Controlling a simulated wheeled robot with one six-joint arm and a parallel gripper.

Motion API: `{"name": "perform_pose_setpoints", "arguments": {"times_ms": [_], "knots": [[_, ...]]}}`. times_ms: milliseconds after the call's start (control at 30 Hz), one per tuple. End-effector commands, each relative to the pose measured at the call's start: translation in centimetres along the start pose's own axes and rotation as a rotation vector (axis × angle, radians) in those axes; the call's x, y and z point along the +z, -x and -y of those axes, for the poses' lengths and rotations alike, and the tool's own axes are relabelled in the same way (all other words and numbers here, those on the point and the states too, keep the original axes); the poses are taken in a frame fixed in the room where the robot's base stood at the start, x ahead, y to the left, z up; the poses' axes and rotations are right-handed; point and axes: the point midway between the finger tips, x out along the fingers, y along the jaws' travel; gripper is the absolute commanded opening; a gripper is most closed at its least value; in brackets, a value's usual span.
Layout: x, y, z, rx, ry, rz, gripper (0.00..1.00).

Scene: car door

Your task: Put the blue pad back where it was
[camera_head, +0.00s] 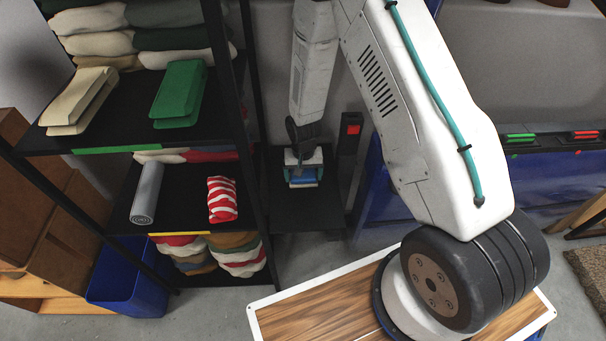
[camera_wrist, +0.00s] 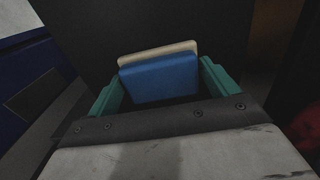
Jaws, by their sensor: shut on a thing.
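The blue pad (camera_wrist: 160,78) is between the teal fingers of my gripper (camera_wrist: 161,70), and the fingers are shut on it. A cream layer (camera_wrist: 158,52) shows along its far edge; I cannot tell if it is part of the pad. In the head view my gripper (camera_head: 304,178) points down and away with the blue pad (camera_head: 303,182) at its tip. It is over or at a black surface (camera_head: 305,215) right of the shelf rack. I cannot tell whether the pad touches that surface.
A black rack (camera_head: 95,170) at left holds a cream folded cloth (camera_head: 80,100), a green one (camera_head: 179,92), a grey roll (camera_head: 147,192) and a red-striped cloth (camera_head: 222,199). A dark post (camera_head: 349,150) with a red square stands close right of my gripper. A blue bin (camera_head: 125,280) is lower left.

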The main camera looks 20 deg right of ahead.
Motion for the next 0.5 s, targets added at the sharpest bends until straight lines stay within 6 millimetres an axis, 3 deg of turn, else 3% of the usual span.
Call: {"name": "perform_pose_setpoints", "arguments": {"times_ms": [267, 300, 333, 500], "knots": [[-0.08, -0.17, 0.01, -0.001, 0.000, -0.002, 0.68], [-0.08, -0.20, 0.01, -0.001, 0.000, -0.002, 0.91], [-0.08, -0.19, 0.01, -0.001, 0.000, -0.003, 1.00], [-0.07, -0.18, 0.01, -0.001, 0.000, -0.002, 1.00]]}}
